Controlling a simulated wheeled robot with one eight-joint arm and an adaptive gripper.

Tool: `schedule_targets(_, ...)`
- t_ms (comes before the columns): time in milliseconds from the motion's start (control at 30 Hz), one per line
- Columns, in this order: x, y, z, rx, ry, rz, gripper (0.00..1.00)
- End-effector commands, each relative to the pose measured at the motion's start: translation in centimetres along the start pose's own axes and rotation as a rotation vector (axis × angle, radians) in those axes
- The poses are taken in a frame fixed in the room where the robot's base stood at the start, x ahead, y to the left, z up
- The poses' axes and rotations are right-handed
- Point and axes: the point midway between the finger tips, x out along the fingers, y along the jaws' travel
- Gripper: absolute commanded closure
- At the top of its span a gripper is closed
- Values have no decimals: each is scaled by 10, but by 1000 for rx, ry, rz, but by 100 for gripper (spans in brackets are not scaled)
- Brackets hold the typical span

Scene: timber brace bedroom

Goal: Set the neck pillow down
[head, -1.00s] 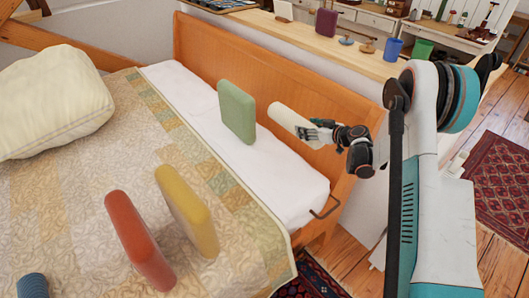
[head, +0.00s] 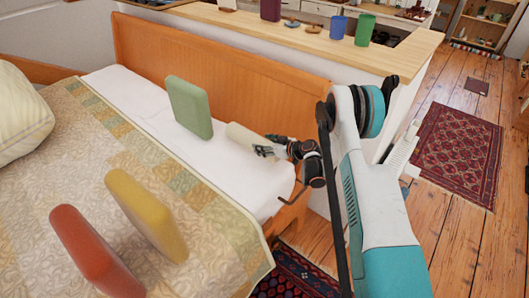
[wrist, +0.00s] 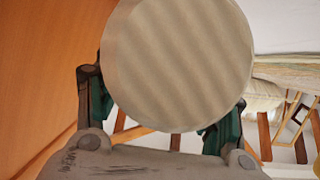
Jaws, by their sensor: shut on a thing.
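The neck pillow, a cream cylinder (head: 246,139), is held at the end of my gripper (head: 266,150) by the bed's headboard. In the wrist view the round, faintly striped end of the pillow (wrist: 178,62) fills the upper middle, between the two dark green fingers of my gripper (wrist: 165,115). My gripper is shut on it. In the head view the pillow lies close over the white sheet (head: 150,105); I cannot tell whether it touches the sheet.
A green block (head: 188,107) stands just left of the pillow. Yellow (head: 147,215) and red (head: 95,250) blocks stand on the patterned quilt. The orange headboard (head: 215,75) rises behind. A pale pillow (head: 20,115) lies at far left. White sheet shows left of the green block.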

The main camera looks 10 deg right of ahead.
Motion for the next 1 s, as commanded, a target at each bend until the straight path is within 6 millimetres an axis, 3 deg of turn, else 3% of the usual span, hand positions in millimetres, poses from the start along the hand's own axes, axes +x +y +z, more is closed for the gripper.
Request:
schedule_targets(200, 13, 0, 31, 0, 1, 0, 71)
schedule_targets(500, 13, 0, 31, 0, 0, 0, 71)
schedule_targets(533, 13, 0, 32, 0, 0, 0, 35)
schedule_targets(600, 13, 0, 32, 0, 0, 0, 19)
schedule_targets(1000, 12, 0, 31, 0, 0, 0, 17)
